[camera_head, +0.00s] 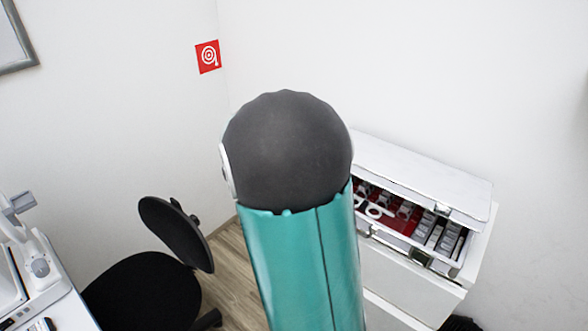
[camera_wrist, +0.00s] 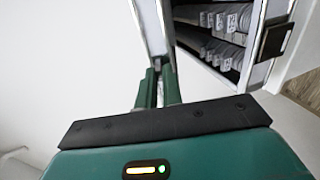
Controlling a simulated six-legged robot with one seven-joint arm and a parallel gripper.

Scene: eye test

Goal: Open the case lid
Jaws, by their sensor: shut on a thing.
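A silver-white case (camera_head: 458,262) sits on a white cabinet, with its lid (camera_head: 425,172) raised partway. Red lining and several grey items show in the gap. My arm hides the case's left part in the head view. In the wrist view, my gripper (camera_wrist: 159,68) has its green fingers close together at the edge of the pale lid (camera_wrist: 152,25), shut on it. The exact contact is small and hard to see. The case's open body (camera_wrist: 262,68) with rows of items is to the right of the fingers. The gripper is not visible in the head view.
The white cabinet (camera_head: 410,290) stands against the wall. A black chair (camera_head: 150,290) is at the lower left, beside a desk with white equipment (camera_head: 35,262). A red sign (camera_head: 208,57) is on the wall. Some wooden floor shows between chair and cabinet.

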